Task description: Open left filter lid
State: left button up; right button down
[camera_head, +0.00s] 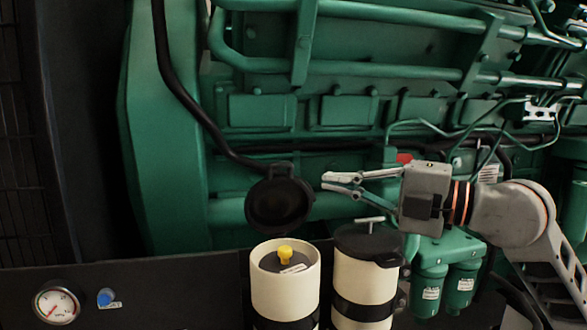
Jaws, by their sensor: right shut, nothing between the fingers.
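The left filter (285,302) is a cream cylinder with a black band. Its round black lid (279,205) stands swung up behind the canister's top, so the top is uncovered. A yellow knob (285,252) and a white label show inside. My right gripper (324,182) comes in from the right, shut and empty, with its fingertips just right of the raised lid and a small gap apparent between them. The right filter (364,285) beside it has its black lid (368,241) down, with a metal T-handle on top. My left gripper is out of view.
The green engine (290,112) with its pipes fills the background. A black hose (190,100) runs down towards the raised lid. Small green filters (428,290) hang at the lower right. A dark panel with a gauge (56,302) and blue knob (105,298) spans the lower left.

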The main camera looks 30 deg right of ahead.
jog(key=shift+w+a+r+p, duration=0.1)
jog(key=shift+w+a+p, duration=0.45)
jog(key=shift+w, duration=1.25)
jog(key=shift+w+a+p, duration=0.4)
jog(key=shift+w+p, duration=0.3)
jog(key=shift+w, duration=1.05)
jog(key=shift+w+a+r+p, duration=0.1)
jog(key=shift+w+a+p, duration=0.45)
jog(key=shift+w, duration=1.25)
jog(key=shift+d, duration=0.1)
